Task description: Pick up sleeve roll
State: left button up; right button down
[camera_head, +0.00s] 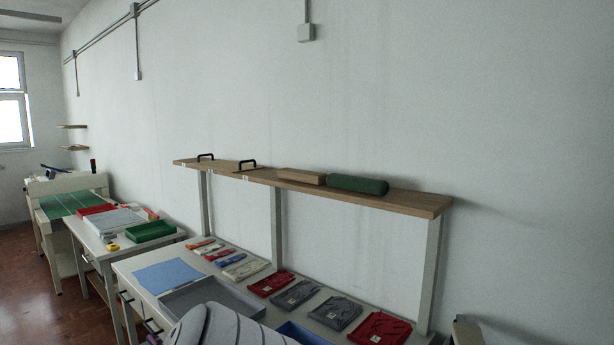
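A dark green roll with rounded ends (357,185), which looks like the sleeve roll, lies lengthwise on the wooden shelf (415,202) above the white table. Its left end is close to a light wooden block (302,177); I cannot tell if they touch. Neither of my grippers shows in the head view.
Below, the table (130,266) holds a blue sheet (168,275), a grey tray (180,302) and folded red and grey garments (335,312). A pale striped rounded shape blocks the bottom centre. Posts (430,275) support the shelf.

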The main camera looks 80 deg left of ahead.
aim_at(367, 185)
jog(key=k+j, duration=0.2)
jog(key=j, duration=0.2)
jog(key=k+j, duration=0.25)
jog(key=j, duration=0.2)
jog(key=k+j, duration=0.2)
jog(key=j, duration=0.2)
jog(key=k+j, duration=0.2)
jog(key=j, duration=0.25)
jog(key=k+j, duration=0.25)
jog(key=j, duration=0.15)
jog(key=k+j, duration=0.2)
jog(key=j, duration=0.2)
jog(key=k+j, duration=0.2)
jog(key=j, duration=0.25)
